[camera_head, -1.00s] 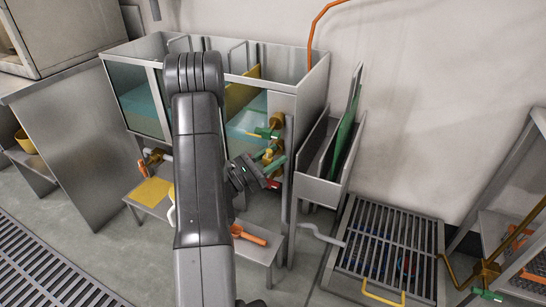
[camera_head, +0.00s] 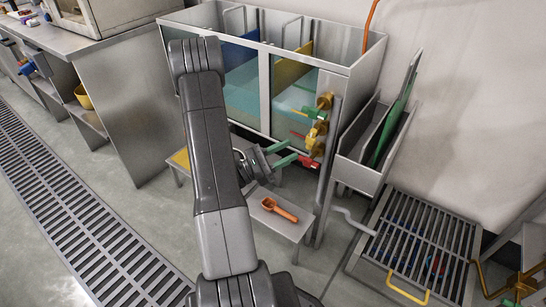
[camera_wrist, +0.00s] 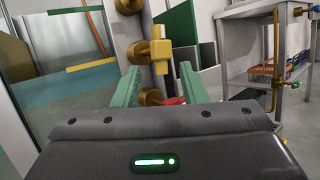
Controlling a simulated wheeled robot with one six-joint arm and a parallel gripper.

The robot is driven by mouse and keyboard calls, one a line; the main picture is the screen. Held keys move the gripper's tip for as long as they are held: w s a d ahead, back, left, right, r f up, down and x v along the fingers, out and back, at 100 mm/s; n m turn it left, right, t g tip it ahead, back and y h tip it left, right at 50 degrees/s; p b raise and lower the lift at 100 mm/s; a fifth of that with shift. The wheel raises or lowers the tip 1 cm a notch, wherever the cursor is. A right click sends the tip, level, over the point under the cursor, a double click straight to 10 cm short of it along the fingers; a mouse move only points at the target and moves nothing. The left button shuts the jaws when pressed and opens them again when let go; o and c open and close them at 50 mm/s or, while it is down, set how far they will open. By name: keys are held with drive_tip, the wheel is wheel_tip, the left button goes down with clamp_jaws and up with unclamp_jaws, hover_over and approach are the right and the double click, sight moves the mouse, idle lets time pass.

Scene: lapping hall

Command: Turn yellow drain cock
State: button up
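The yellow drain cock (camera_head: 318,131) is on the brass fittings at the right front edge of the glass tank, in the middle of a vertical row. The green cock (camera_head: 311,113) is above it and the red cock (camera_head: 309,163) below. My gripper (camera_head: 286,153) is open and empty, just left of the row, its green fingers pointing at it. In the wrist view the yellow cock (camera_wrist: 157,35) stands above and beyond the fingers, roughly between them sideways. The red cock (camera_wrist: 174,101) shows low between the fingers, partly hidden. I see no contact with the yellow cock.
The steel tank (camera_head: 352,85) stands against the wall. A low bench (camera_head: 297,229) with an orange scoop (camera_head: 279,210) is below. A steel holder (camera_head: 356,174) with green boards is close right of the cocks. A floor grate (camera_head: 418,245) lies front right.

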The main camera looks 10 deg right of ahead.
sight(311, 139)
drive_tip(key=shift+v, duration=1.95)
drive_tip(key=shift+d, duration=0.1)
drive_tip(key=s+b+x, duration=0.1)
drive_tip(key=x, duration=1.2)
drive_tip(key=shift+w+d, duration=0.3)
drive_tip(key=shift+w, duration=0.25)
drive_tip(key=shift+a+r, duration=0.1)
